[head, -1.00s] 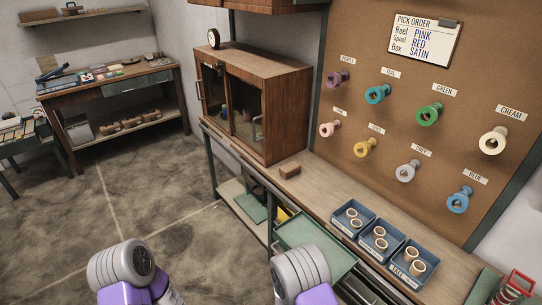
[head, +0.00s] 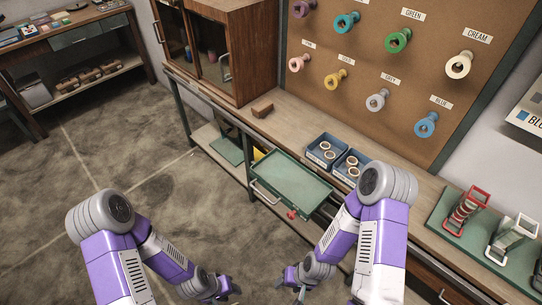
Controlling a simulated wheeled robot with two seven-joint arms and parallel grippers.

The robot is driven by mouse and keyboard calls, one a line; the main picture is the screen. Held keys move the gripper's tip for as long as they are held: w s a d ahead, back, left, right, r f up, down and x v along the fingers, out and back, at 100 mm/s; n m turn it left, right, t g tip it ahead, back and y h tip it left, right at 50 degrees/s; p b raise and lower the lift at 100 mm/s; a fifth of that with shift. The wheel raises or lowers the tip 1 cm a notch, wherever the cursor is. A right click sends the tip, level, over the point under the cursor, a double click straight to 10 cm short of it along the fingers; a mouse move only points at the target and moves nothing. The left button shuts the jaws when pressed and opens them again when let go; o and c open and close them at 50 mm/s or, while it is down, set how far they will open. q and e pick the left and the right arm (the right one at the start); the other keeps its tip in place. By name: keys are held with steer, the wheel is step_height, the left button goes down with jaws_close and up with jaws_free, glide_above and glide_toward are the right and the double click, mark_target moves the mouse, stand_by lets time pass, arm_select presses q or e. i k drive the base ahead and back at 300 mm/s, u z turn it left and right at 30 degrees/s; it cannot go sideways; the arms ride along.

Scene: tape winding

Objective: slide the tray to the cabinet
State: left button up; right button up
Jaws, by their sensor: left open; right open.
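A green tray (head: 290,180) with a pale handle along its near left edge sits under the front edge of the long bench, jutting out over the floor. A small red piece shows at its near corner. The wooden cabinet (head: 240,50) with glass doors stands on the bench beyond the tray, at the top left of the bench. My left gripper (head: 226,296) is open and low at the bottom of the view, apart from the tray. My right gripper (head: 290,288) is open, below and in front of the tray, not touching it. Both grippers are partly cut off or small.
Blue bins (head: 323,150) with rings sit on the bench, and a brown block (head: 262,109) lies near the cabinet. A pegboard (head: 370,60) with coloured spools stands behind. Tape dispensers (head: 466,208) are at right. Open floor (head: 130,140) lies left.

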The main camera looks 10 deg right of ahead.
mark_target(297, 187)
steer(key=z, duration=0.05)
steer(key=k, duration=1.1)
steer(key=u, duration=1.3)
steer(key=i, duration=0.9)
steer(key=z, duration=0.4)
steer(key=i, duration=0.85)
steer(key=z, duration=0.95)
